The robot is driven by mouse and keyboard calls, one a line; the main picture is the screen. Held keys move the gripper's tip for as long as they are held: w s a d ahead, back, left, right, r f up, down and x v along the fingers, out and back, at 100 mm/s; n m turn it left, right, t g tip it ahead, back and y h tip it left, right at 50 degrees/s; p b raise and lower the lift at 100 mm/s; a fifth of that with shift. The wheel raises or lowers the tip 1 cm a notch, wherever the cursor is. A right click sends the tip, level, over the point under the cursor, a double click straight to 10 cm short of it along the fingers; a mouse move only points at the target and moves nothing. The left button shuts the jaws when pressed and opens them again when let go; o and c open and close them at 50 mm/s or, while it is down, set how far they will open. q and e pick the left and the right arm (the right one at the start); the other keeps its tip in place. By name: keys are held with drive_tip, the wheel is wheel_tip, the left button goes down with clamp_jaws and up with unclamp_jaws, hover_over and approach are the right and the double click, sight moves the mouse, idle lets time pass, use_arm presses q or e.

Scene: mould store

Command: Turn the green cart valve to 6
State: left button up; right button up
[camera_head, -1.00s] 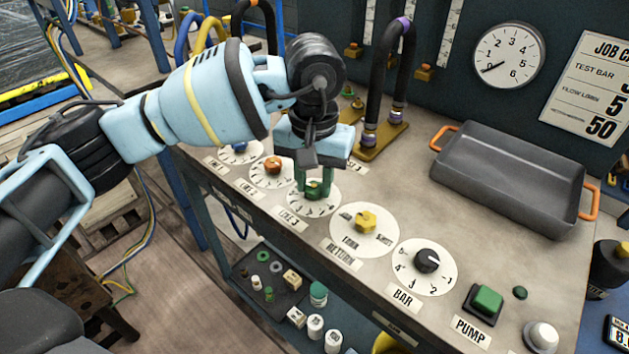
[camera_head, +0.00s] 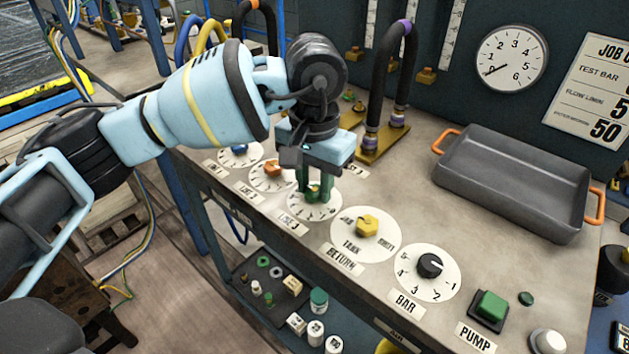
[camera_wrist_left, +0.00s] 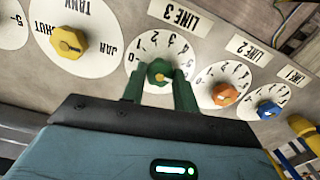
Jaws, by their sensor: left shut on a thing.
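The green valve knob (camera_head: 319,194) sits in the middle of the white LINE 3 dial (camera_head: 329,212) on the cart's top. My left gripper (camera_head: 315,188) comes down over it from above, its green fingers on either side, shut on the knob. In the left wrist view the green knob (camera_wrist_left: 159,71) sits between the two fingertips (camera_wrist_left: 159,84), with a small yellow mark on it. Numerals run around the dial from 0 at the left; I cannot tell surely which one the knob points to. My right gripper is not in view.
An orange valve (camera_head: 273,169) and a blue valve (camera_head: 240,150) stand close on one side, the yellow TANK valve (camera_head: 367,226) and black BAR knob (camera_head: 429,265) on the other. Black hoses (camera_head: 385,80) rise behind. A grey tray (camera_head: 510,185) lies at the right.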

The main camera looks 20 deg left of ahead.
sight(315, 189)
use_arm(q)
drive_tip(key=o, duration=1)
drive_tip(key=shift+c, duration=0.2)
drive_tip(key=shift+r, duration=0.15)
wheel_tip(315, 189, up, 8)
drive_tip(key=shift+f, duration=0.2)
